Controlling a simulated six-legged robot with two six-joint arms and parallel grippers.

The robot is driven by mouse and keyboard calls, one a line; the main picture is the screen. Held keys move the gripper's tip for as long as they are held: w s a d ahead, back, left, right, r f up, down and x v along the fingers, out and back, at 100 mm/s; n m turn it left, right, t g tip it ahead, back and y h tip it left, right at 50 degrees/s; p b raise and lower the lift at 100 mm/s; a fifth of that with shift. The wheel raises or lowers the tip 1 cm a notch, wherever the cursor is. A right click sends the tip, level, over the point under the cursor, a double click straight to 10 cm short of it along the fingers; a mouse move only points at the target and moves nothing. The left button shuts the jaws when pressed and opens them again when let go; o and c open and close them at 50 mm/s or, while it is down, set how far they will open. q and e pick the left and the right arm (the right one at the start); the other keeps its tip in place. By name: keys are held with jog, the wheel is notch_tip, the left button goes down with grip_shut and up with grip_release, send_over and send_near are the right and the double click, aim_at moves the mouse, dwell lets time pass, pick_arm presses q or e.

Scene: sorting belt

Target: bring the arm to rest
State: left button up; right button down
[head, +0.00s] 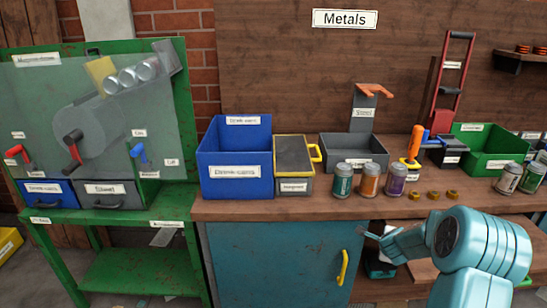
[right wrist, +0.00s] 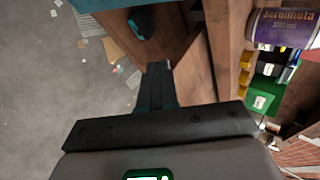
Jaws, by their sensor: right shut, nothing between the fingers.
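My right arm (head: 480,248) comes in from the lower right in the head view. My left gripper is in neither view.
Several cans, including a purple can (head: 395,181), stand on the bench near its front edge. The teal cabinet (head: 270,260) has a yellow handle.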

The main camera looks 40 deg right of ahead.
jog(key=w+a+f+m+g+y+p, duration=0.1)
jog(key=a+f+m+y+p, duration=0.2)
jog(key=a+m, duration=0.65)
jog(key=w+a+f+m+y, duration=0.1)
jog(key=a+f+m+y, duration=0.35)
jog(key=a, duration=1.05)
jog(key=w+a+f+m+g+y+p, duration=0.1)
jog(key=a+f+m+y+p, duration=0.2)
jog(key=a+m, duration=0.65)
jog(key=s+a+m, duration=0.4)
jog(key=a+m, duration=0.2)
jog(key=m, duration=0.1)
jog(key=s+a+m+g+y+p, duration=0.1)
jog(key=s+a+m, duration=0.3)
jog(key=a+m, duration=0.3)
jog(key=s+a+f+m+g+p, duration=0.1)
jog(key=s+a+m, duration=0.2)
jog(key=a+m, duration=0.4)
jog(key=shift+s+a, duration=0.25)
jog(key=shift+s, duration=0.15)
jog(key=shift+d, duration=0.1)
